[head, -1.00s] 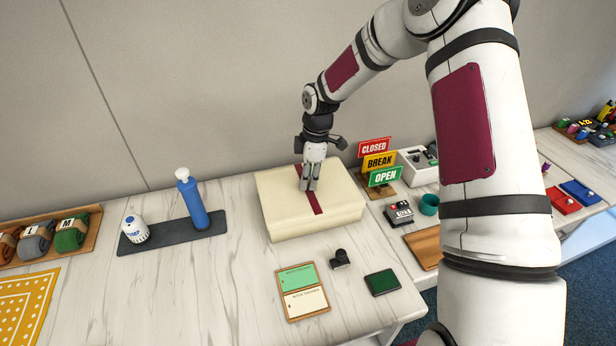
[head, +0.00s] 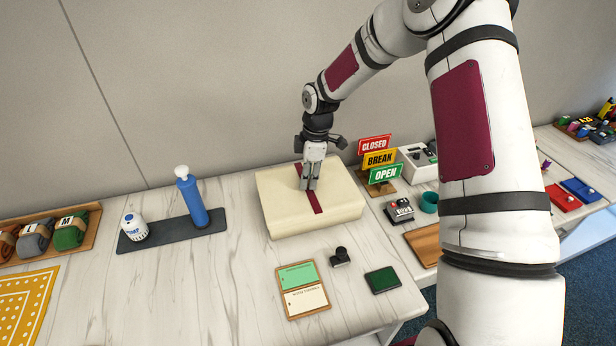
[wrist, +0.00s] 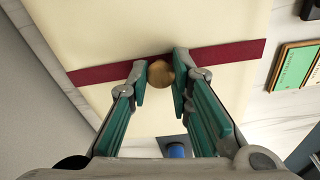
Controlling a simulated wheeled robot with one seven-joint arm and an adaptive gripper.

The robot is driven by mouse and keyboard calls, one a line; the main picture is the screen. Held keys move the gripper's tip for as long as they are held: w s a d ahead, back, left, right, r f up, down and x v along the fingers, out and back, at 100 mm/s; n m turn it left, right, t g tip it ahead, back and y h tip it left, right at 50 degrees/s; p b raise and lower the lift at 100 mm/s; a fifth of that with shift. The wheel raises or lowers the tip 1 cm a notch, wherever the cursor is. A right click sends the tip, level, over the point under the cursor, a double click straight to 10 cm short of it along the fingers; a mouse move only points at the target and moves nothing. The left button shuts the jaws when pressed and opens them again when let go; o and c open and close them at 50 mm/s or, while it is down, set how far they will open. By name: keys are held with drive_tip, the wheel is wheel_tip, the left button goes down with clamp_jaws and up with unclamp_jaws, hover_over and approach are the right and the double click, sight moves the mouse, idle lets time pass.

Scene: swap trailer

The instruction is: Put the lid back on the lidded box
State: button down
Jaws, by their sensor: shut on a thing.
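The lidded box (head: 285,219) is cream with a dark red stripe and stands on the white marbled table near the wall. Its lid (head: 338,191) appears to sit on top of it; I cannot make out a gap between them. A round brass knob (wrist: 161,74) stands on the lid's stripe in the wrist view. My gripper (head: 309,187) points down over the middle of the lid. Its fingers (wrist: 160,82) are closed around the knob, one on each side. In the head view the fingers hide the knob.
Red, yellow and green signs (head: 380,161) stand close to the right of the box. A blue pump bottle (head: 190,200) and a white canister (head: 134,228) stand on a dark mat to the left. A green and cream card board (head: 302,290), a stamp (head: 340,257) and an ink pad (head: 382,280) lie in front.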

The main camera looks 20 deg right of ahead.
drive_tip(key=c, duration=0.9)
unclamp_jaws()
drive_tip(key=shift+r, duration=0.1)
drive_tip(key=shift+r+p, duration=0.65)
drive_tip(key=shift+r, duration=2.8)
clamp_jaws()
